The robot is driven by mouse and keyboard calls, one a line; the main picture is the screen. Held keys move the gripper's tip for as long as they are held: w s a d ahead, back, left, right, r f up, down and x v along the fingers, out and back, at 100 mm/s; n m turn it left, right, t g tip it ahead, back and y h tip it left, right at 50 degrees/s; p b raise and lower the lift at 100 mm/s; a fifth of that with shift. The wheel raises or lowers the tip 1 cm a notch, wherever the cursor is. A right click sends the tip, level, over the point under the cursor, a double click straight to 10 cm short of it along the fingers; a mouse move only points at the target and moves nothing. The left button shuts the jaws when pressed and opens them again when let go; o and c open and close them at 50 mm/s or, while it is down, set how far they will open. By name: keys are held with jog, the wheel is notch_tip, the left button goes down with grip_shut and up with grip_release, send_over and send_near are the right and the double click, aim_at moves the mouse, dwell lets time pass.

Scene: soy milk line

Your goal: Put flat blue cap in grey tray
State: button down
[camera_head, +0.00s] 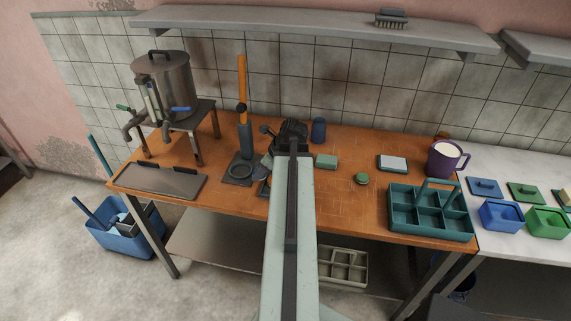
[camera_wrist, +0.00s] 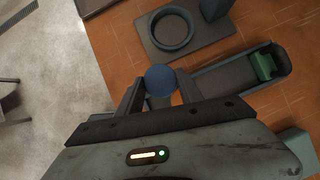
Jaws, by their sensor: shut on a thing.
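The flat blue cap (camera_wrist: 160,80) shows as a round blue disc between the fingertips of my gripper (camera_wrist: 159,90) in the wrist view. My gripper is shut on it. A long grey tray (camera_wrist: 222,81) with a rounded end lies below and to the right of the cap in the wrist view. A green piece (camera_wrist: 264,66) sits in its far end. The cap appears above the table, beside the tray's near left end; its exact height is unclear. In the head view my arm hides the cap and most of this tray.
A press with an orange lever (camera_head: 242,80) stands left of my arm; its ring base (camera_wrist: 172,30) is just ahead of the cap. A dark flat plate (camera_head: 160,181) lies left. A green box (camera_head: 326,161), round green cap (camera_head: 361,179) and teal caddy (camera_head: 430,232) stand right.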

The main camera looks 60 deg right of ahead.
jog(key=d, duration=0.7)
jog(key=d+f+b, duration=0.1)
jog(key=d, duration=0.2)
jog(key=shift+s+d, duration=0.4)
notch_tip(320, 180, down, 4)
jog(key=b, duration=0.4)
jog(key=shift+s, duration=0.1)
jog(key=shift+a+r, duration=0.1)
jog(key=shift+r, duration=0.1)
jog(key=shift+f, duration=0.2)
jog(key=c, duration=0.8)
grip_release()
jog(key=shift+o, duration=0.2)
jog(key=shift+r, duration=0.15)
